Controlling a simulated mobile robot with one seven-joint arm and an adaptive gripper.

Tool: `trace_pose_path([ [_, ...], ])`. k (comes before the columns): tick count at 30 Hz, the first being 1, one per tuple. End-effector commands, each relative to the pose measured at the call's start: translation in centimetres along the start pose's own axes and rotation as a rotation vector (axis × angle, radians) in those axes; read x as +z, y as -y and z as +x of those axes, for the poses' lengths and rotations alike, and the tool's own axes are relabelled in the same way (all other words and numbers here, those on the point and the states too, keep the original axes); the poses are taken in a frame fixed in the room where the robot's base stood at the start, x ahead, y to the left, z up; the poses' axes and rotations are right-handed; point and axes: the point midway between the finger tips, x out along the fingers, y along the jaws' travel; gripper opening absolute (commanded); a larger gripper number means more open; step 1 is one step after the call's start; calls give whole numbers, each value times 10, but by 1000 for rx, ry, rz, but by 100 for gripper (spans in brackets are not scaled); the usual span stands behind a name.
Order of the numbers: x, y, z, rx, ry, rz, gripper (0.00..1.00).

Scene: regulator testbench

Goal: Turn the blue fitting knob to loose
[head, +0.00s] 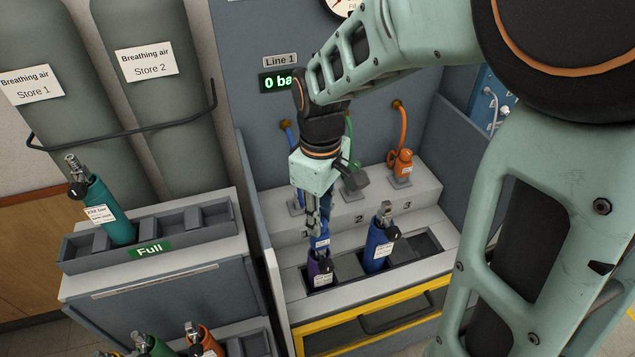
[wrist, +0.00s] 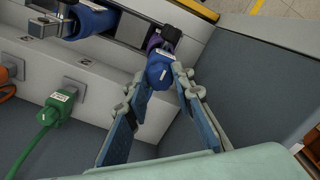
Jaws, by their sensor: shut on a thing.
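The blue fitting (wrist: 160,72) sits at the top of a purple cylinder (head: 320,271) in the left slot of the bench rack. My gripper (head: 316,228) reaches down to it from above. In the wrist view, the tips of my gripper (wrist: 162,80) close on both sides of the blue fitting, beside its small white label. The fitting also shows in the head view (head: 321,243), partly hidden by the fingers. The purple cylinder shows just behind it in the wrist view (wrist: 154,42). The knob's exact turn angle cannot be read.
A blue cylinder (head: 380,246) stands in the slot to the right. Green (head: 352,179) and orange (head: 401,163) fittings stand on the step behind. A teal cylinder (head: 110,213) leans in the "Full" rack. The display (head: 277,82) begins with "0". A grey side wall (wrist: 250,75) stands near my fingers.

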Motion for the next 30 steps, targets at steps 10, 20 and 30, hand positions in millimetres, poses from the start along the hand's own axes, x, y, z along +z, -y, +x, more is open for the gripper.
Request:
trace_pose_path([
  [10, 0, 0, 0, 0, 0, 1, 41],
  [20, -1, -1, -24, 4, -4, 1, 41],
  [30, -1, 0, -94, 3, -3, 0, 41],
])
